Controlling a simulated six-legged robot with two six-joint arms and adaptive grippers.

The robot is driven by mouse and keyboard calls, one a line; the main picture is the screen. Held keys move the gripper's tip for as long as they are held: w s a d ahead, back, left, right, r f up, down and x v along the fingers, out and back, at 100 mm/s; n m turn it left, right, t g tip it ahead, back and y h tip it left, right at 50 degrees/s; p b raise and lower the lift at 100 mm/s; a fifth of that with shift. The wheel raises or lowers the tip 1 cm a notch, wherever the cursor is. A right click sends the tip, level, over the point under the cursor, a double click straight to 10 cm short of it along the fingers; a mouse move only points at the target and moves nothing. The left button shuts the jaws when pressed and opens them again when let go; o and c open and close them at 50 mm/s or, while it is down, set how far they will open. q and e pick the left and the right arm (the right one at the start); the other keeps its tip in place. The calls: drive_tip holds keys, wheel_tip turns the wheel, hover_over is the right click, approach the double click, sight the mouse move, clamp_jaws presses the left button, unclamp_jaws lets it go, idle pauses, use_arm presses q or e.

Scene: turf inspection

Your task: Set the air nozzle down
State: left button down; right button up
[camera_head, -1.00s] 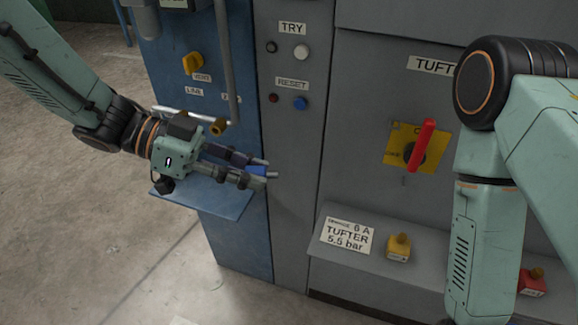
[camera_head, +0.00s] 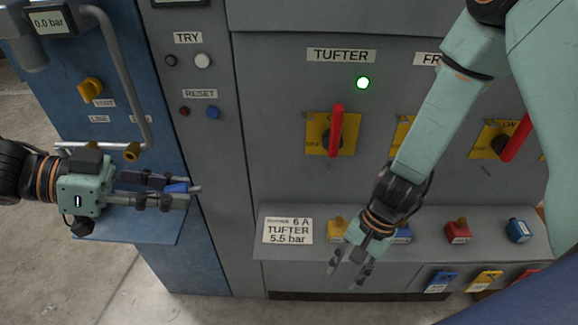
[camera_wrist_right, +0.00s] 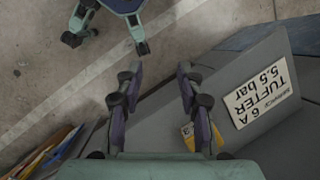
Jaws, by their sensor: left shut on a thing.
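My left gripper (camera_head: 190,190) is at the left in the head view, in front of the blue cabinet. It is shut on a small blue thing, seemingly the air nozzle (camera_head: 176,187), mostly hidden between its fingers. A blue shelf (camera_head: 150,228) juts out below the gripper; I cannot tell whether the nozzle touches it. My right gripper (camera_head: 348,278) hangs before the grey ledge with its fingers apart. In the right wrist view (camera_wrist_right: 157,78) the fingers are also apart, with nothing between them.
The grey ledge (camera_head: 262,212) bears the TUFTER sign (camera_head: 288,231), a yellow padlock-like block (camera_head: 337,228), a red one (camera_head: 457,231) and a blue one (camera_head: 518,231). A red switch handle (camera_head: 336,130) stands upright above. A grey pipe (camera_head: 132,80) and yellow valve knobs (camera_head: 90,89) are on the blue cabinet.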

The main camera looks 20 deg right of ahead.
drive_tip(key=w+a+r+m+t+y, duration=0.1)
drive_tip(key=w+a+r+m+y, duration=0.15)
drive_tip(key=r+y, duration=0.4)
drive_tip(key=w+a+r+m+y, duration=0.1)
drive_tip(key=w+a+r+y, duration=0.25)
drive_tip(key=r, duration=0.55)
drive_tip(key=w+a+r+m+t+y, duration=0.1)
drive_tip(key=w+a+r+m+y, duration=0.2)
drive_tip(key=r, duration=0.4)
drive_tip(key=a+n, duration=0.1)
drive_tip(key=a, duration=1.1)
drive_tip(key=shift+w+a+r+g+y, duration=0.2)
drive_tip(key=shift+r+g+y, duration=0.1)
drive_tip(key=shift+y, duration=0.1)
drive_tip(key=shift+d, duration=0.1)
drive_tip(key=shift+c, duration=0.3)
clamp_jaws()
